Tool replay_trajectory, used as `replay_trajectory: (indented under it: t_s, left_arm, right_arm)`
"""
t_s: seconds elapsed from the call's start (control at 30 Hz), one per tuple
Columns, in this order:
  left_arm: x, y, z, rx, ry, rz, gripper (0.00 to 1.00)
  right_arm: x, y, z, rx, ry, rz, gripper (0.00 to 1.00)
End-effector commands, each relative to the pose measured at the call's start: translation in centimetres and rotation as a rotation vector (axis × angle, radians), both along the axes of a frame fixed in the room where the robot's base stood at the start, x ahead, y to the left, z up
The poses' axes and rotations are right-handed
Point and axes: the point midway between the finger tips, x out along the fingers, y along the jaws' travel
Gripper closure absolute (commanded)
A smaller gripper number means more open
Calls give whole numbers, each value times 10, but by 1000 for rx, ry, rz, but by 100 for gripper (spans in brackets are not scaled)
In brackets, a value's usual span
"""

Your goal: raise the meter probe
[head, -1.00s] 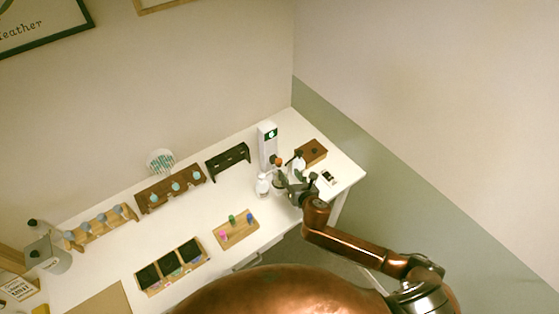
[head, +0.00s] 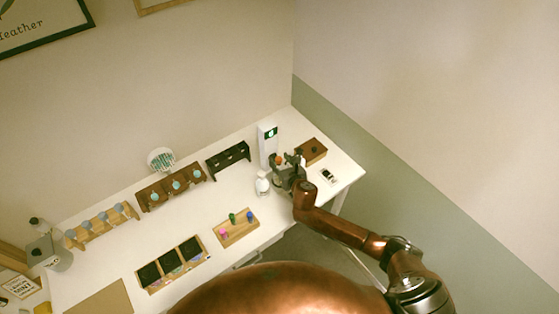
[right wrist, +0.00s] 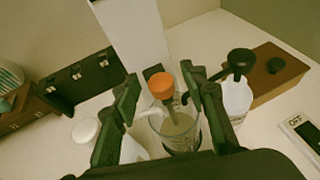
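The meter (head: 267,143) is a white upright column with a small dark screen near the back right of the table; part of the column shows in the right wrist view (right wrist: 133,38). An orange cap (right wrist: 161,84), which looks like the top of the meter probe, stands over a clear glass beaker (right wrist: 180,128) holding pale liquid. My right gripper (right wrist: 168,97) is open, with one finger on either side of the orange cap and gaps between. In the head view my right gripper (head: 288,172) is at the meter and partly hides the beaker. My left gripper is not in view.
A white bottle (head: 262,183) stands left of my right gripper. A dark-topped white bottle (right wrist: 237,94) is close to its right finger. A brown box (head: 312,151), a black rack (head: 228,158) and a small display marked OFF (right wrist: 302,131) are nearby.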

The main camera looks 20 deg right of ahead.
Motion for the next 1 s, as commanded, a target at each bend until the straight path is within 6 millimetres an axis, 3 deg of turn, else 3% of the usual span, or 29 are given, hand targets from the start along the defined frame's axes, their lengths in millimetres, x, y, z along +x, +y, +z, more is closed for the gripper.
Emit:
replay_trajectory:
  t_s: [0.1, 0.67, 1.0]
  left_arm:
    - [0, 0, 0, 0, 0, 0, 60]
    - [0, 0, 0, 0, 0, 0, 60]
    - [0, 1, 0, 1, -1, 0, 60]
  right_arm:
    - [0, 0, 0, 0, 0, 0, 62]
    - [0, 0, 0, 1, 0, 0, 100]
    - [0, 0, 0, 1, 0, 0, 100]
